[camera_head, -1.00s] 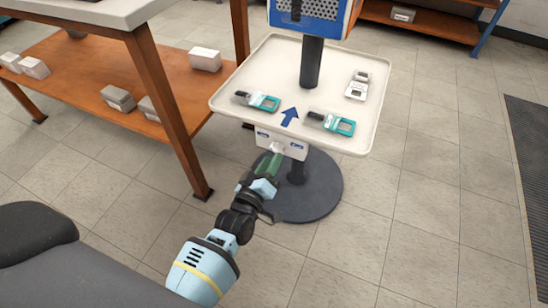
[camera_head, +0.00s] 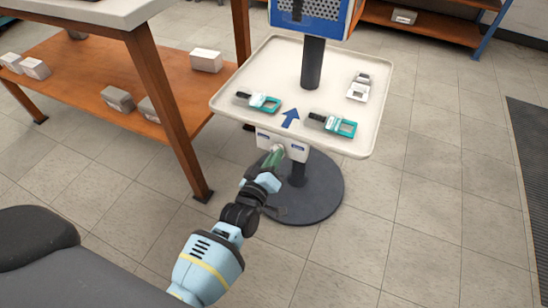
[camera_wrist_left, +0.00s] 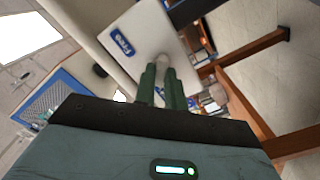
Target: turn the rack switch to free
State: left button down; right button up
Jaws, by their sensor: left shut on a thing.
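The rack switch is on a white panel (camera_head: 297,151) under the front edge of the tray, with two blue labels. My left gripper (camera_head: 276,153) reaches up to the panel from below, its green fingers shut on the pale switch knob. In the left wrist view the closed fingers (camera_wrist_left: 160,72) meet the panel at the knob, which they mostly hide. A blue label reading "Free" (camera_wrist_left: 120,43) shows beside the fingertips there. The knob's exact angle cannot be told. My right gripper is out of view.
The white tray (camera_head: 245,82) above the panel holds two teal-and-black devices (camera_head: 258,102), a grey-white one (camera_head: 358,87) and a blue arrow mark. A dark pole and round base (camera_head: 320,195) stand below. A wooden workbench (camera_head: 165,110) is at left.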

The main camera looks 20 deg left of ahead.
pick_arm(q)
jog(key=shift+m, duration=0.3)
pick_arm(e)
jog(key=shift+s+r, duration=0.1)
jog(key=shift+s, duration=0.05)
pick_arm(q)
jog(key=shift+a+m+p, duration=0.1)
jog(key=shift+m+p, duration=1.2)
jog(key=shift+m, duration=7.3)
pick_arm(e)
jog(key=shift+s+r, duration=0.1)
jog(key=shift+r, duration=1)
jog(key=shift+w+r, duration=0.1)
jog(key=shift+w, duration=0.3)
pick_arm(q)
jog(key=c, duration=1.5)
grip_release()
jog(key=shift+o, duration=0.2)
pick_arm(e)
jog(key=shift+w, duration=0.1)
